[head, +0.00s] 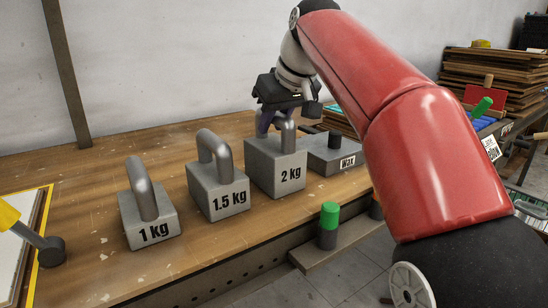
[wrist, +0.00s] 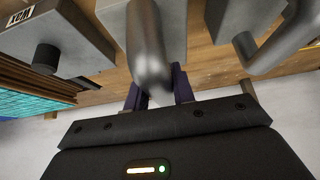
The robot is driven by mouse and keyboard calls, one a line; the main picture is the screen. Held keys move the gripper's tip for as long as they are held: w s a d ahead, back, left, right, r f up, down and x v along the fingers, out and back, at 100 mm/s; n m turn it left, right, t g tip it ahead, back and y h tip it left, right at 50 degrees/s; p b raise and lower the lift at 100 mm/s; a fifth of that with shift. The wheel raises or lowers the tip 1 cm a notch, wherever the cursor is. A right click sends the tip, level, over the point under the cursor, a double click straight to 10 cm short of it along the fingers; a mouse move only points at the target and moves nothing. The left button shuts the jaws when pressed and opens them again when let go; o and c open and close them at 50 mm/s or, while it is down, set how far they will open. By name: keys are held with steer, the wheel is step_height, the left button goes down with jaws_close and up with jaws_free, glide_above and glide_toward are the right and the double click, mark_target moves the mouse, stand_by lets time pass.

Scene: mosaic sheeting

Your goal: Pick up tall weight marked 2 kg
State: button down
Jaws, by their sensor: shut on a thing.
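The tall weight marked 2 kg (head: 276,171) is a grey block with a rounded metal handle on top. It stands upright on the wooden bench, between the 1.5 kg weight and the block marked WAX. My gripper (head: 268,122) is over it from behind, with its purple fingers at the handle. In the wrist view the gripper fingers (wrist: 160,95) are shut on the handle (wrist: 148,45), one on each side. The far part of the handle is hidden behind the gripper in the head view. I cannot see any gap between the weight and the bench.
The 1.5 kg weight (head: 217,187) stands close on the left, and the 1 kg weight (head: 148,214) further left. The WAX block (head: 332,157) is close on the right. A green-topped peg (head: 329,220) stands in front, below the bench edge. The bench (head: 90,180) is clear at the back left.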

steer(key=shift+r, duration=0.3)
